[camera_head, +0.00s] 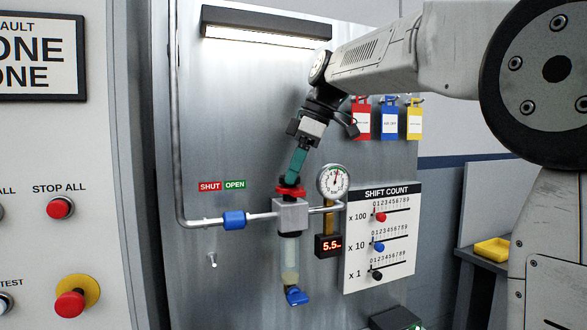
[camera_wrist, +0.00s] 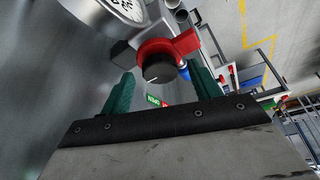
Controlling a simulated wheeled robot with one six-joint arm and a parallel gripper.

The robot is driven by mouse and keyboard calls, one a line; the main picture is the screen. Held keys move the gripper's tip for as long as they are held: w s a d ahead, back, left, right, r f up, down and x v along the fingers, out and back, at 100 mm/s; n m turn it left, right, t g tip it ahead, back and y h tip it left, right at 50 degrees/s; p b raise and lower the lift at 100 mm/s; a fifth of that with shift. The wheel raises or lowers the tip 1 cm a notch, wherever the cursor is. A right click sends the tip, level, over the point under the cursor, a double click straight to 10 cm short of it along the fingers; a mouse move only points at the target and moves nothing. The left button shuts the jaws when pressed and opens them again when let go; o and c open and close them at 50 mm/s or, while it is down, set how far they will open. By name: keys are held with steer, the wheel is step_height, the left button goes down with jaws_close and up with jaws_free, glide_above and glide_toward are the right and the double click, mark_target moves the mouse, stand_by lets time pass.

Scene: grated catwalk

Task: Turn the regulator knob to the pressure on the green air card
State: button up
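The regulator knob is black with a white mark in the wrist view (camera_wrist: 160,68) and sits in a red collar with a tab (camera_wrist: 182,44). In the head view the red collar (camera_head: 290,191) tops the grey regulator body (camera_head: 291,215). My gripper (camera_head: 292,178) points down at the knob. In the wrist view its teal fingers (camera_wrist: 161,72) stand apart, one on each side of the knob, with visible gaps. I cannot tell how deep the knob lies between them. The round gauge (camera_head: 333,181) is beside it, and a display (camera_head: 328,246) reads 5.5. No green air card shows.
A pipe with a blue fitting (camera_head: 234,220) runs in from the left. A blue-tipped clear bowl (camera_head: 290,262) hangs below the regulator. The shift count board (camera_head: 382,238) is close on the right. Red (camera_head: 361,120), blue (camera_head: 389,121) and yellow (camera_head: 414,123) tags hang above it.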

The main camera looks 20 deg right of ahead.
steer(key=shift+r, duration=0.1)
steer(key=v, duration=0.7)
steer(key=shift+d+r, duration=0.15)
steer(key=shift+r, duration=0.15)
steer(key=s+f+m+h, duration=0.4)
steer(key=s+f+m, duration=0.9)
steer(key=s+f, duration=1.7)
steer(key=shift+a+f, duration=0.5)
steer(key=shift+f, duration=0.2)
